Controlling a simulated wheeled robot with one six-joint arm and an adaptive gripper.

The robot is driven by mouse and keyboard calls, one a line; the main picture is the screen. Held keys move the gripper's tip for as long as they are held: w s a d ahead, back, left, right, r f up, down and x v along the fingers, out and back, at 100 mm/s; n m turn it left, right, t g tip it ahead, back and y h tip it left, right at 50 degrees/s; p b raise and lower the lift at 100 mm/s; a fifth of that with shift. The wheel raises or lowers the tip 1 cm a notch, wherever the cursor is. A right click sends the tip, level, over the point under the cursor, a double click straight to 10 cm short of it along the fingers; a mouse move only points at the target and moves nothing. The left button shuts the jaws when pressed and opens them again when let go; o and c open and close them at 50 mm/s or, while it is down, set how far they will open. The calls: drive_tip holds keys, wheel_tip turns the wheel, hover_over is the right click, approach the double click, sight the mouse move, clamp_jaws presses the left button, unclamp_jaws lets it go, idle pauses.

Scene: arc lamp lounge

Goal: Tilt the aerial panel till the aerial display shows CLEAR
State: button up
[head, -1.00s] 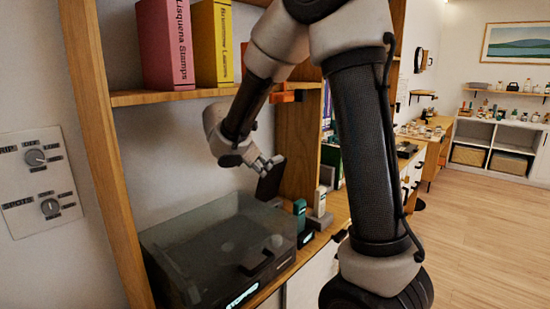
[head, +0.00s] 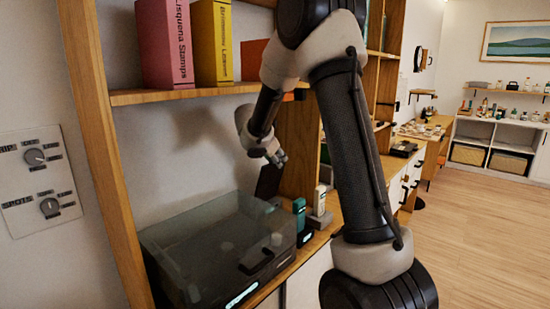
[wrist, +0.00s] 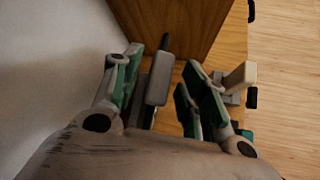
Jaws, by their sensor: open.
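The aerial panel (head: 267,181) is a dark upright slab behind the right rear corner of the smoky-lidded box. In the wrist view a grey slab with a dark tip, seemingly this panel (wrist: 160,80), stands between my fingers, nearer the left one. My gripper (head: 277,158) is just above the panel in the head view. In the wrist view my gripper (wrist: 168,82) is open, its green-padded fingers apart. I cannot tell whether a finger touches the panel. A small lit display (head: 305,239) sits low by the teal device; its text is too small to read.
The smoky-lidded box (head: 215,250) fills the shelf at left. A teal device (head: 299,212) and a pale upright device (head: 320,203) stand close to the panel's right. A wooden upright (head: 296,150) is close behind. Binders (head: 165,45) stand on the shelf above.

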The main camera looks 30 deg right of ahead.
clamp_jaws()
drive_tip(key=s, duration=0.1)
drive_tip(key=s+f, duration=0.1)
drive_tip(key=shift+s+d, duration=0.3)
drive_tip(key=shift+d, duration=0.1)
unclamp_jaws()
